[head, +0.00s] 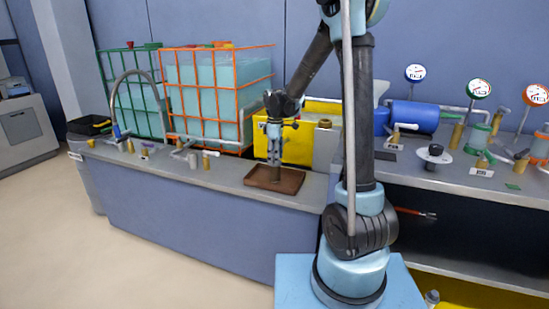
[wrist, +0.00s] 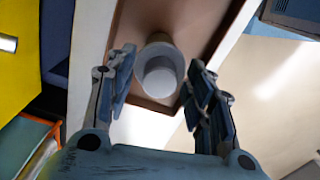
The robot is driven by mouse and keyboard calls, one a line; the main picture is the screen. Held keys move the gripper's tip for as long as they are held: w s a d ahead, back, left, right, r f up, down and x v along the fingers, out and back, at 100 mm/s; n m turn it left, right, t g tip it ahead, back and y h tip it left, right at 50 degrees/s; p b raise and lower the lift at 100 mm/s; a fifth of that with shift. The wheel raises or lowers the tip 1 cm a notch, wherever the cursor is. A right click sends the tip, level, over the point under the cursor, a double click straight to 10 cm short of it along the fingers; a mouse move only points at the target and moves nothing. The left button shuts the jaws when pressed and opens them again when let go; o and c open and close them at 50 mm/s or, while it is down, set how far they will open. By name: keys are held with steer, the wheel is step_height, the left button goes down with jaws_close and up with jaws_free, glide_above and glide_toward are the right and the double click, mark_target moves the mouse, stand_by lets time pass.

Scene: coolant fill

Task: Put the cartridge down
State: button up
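My gripper (head: 274,160) points straight down over a brown tray (head: 262,182) on the grey counter. In the wrist view my gripper (wrist: 160,72) has its two fingers spread, one on each side of a pale grey-white round cartridge (wrist: 160,75). The cartridge is seen end-on, with a rim and a recessed middle, over the brown tray (wrist: 122,50). Thin gaps seem to show between the fingers and the cartridge. In the head view the cartridge cannot be made out clearly between the fingers. Whether its base rests on the tray is hidden.
A yellow bin (head: 298,148) stands just behind the tray, with an orange-caged tank (head: 220,95) to its left. A curved tap (head: 115,105) and small brass fittings (head: 206,160) are on the left counter. Gauges (head: 479,89) and a blue cylinder (head: 415,115) are at right.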

step_height(320, 180, up, 12)
stand_by(0.8)
